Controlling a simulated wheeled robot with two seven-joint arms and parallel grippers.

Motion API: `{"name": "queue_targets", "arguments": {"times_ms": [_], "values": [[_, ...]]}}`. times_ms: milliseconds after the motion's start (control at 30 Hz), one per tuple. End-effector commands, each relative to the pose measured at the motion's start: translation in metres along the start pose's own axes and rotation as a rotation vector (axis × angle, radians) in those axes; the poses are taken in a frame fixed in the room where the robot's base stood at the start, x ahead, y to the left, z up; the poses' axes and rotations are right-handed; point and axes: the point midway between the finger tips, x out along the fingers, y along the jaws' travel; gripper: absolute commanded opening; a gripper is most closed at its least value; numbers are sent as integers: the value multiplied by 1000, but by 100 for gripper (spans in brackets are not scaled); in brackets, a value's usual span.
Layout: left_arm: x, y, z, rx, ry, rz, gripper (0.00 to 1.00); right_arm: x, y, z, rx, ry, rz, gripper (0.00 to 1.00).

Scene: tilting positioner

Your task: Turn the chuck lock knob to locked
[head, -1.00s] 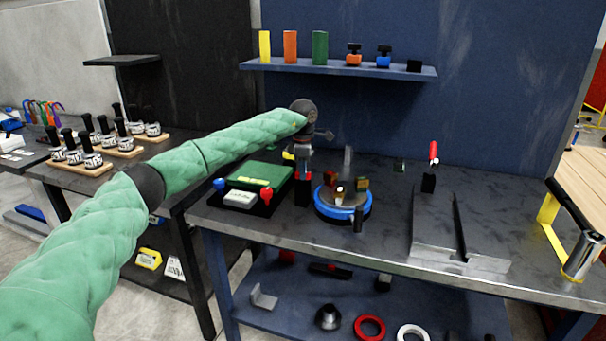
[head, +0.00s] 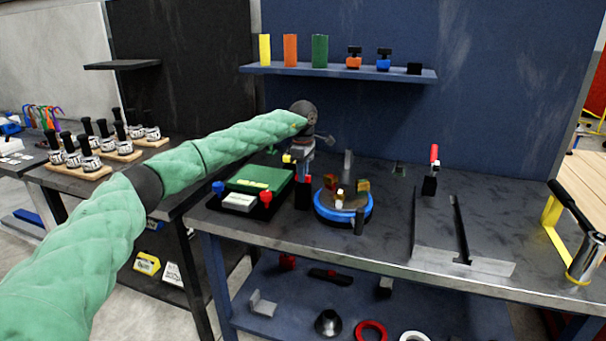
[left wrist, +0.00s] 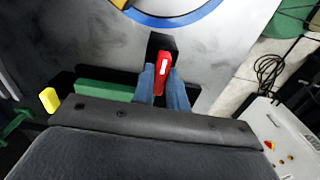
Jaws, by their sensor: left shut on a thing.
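The chuck lock knob is a red lever with a white mark (left wrist: 164,68) on a black base (left wrist: 160,42) in the left wrist view. My left gripper (left wrist: 162,92) is shut on it, one blue finger on each side. In the head view my left gripper (head: 304,168) hangs over a black block (head: 303,197), where the arm and fingers mostly hide the knob. The positioner's round chuck with a blue ring (head: 342,218) stands just to the right, with small blocks on top. Its blue ring edge (left wrist: 178,20) shows at the top of the left wrist view. My right gripper is out of view.
A green case (head: 258,180) with red and blue knobs lies left of the black block. A grey plate with a slot (head: 435,245) and a red-handled clamp (head: 432,170) are on the right. A wall shelf (head: 340,70) holds coloured blocks behind.

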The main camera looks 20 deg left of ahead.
Motion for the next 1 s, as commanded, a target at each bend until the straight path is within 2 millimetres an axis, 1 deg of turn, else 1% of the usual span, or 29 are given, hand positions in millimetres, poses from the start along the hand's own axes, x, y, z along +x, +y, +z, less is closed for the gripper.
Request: {"name": "queue_targets", "arguments": {"times_ms": [67, 100, 167, 200, 500, 667, 867, 1000], "values": [[-2, 1, -1, -1, 0, 4, 0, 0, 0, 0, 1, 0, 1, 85], [-2, 1, -1, -2, 0, 4, 16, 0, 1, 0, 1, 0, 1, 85], [-2, 1, -1, -2, 0, 3, 28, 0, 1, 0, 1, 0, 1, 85], [-2, 1, -1, -2, 0, 3, 36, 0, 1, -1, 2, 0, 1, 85], [-1, 0, 0, -1, 0, 2, 36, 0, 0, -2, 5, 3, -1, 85], [-7, 0, 0, -1, 0, 2, 36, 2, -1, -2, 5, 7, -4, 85], [-31, 1, -1, -1, 0, 4, 36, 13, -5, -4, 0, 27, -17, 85], [-53, 1, -1, -2, -1, 4, 36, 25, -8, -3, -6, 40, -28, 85]]}}
